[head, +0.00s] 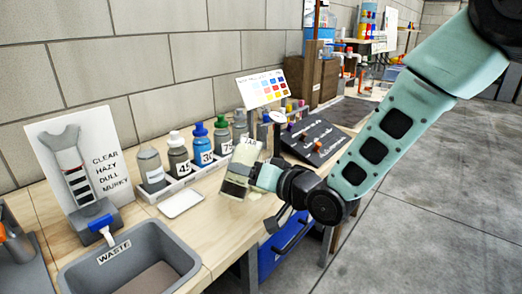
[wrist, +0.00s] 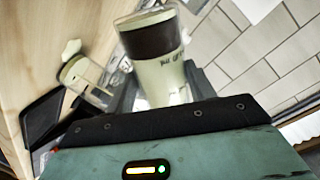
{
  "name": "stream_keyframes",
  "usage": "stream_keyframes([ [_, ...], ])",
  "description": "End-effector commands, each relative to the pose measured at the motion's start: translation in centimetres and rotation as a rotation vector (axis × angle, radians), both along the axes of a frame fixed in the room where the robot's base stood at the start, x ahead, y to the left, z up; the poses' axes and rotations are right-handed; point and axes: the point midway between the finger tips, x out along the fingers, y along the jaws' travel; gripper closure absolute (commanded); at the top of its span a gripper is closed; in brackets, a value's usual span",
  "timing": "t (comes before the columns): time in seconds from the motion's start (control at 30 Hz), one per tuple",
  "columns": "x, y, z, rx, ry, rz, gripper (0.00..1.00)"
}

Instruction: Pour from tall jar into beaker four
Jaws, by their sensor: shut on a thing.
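The tall jar (head: 238,172) is a clear vessel with a pale label and dark contents toward its bottom. My gripper (head: 252,176) is shut on it, over the front part of the bench, and the jar leans slightly. In the wrist view the jar (wrist: 158,70) stands between the fingers (wrist: 160,92), with a dark band and partly readable upside-down lettering. A clear vessel with pale yellowish contents (wrist: 82,74) is beside the jar at left in the wrist view. I cannot read a number on it, so I cannot tell whether it is beaker four.
Several capped, numbered bottles stand in a white rack (head: 160,192) behind the jar. A white tray (head: 181,203), a grey WASTE bin (head: 115,272) and a sign board (head: 75,160) are at left. A dark sloped panel (head: 314,140) is at right. A pale patch (wrist: 71,47) shows on the wooden bench.

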Motion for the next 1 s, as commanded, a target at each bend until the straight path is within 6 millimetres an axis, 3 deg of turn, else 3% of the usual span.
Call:
stream_keyframes([
  [1.0,0.02,0.04,0.75,0.034,0.059,0.0,0.84],
])
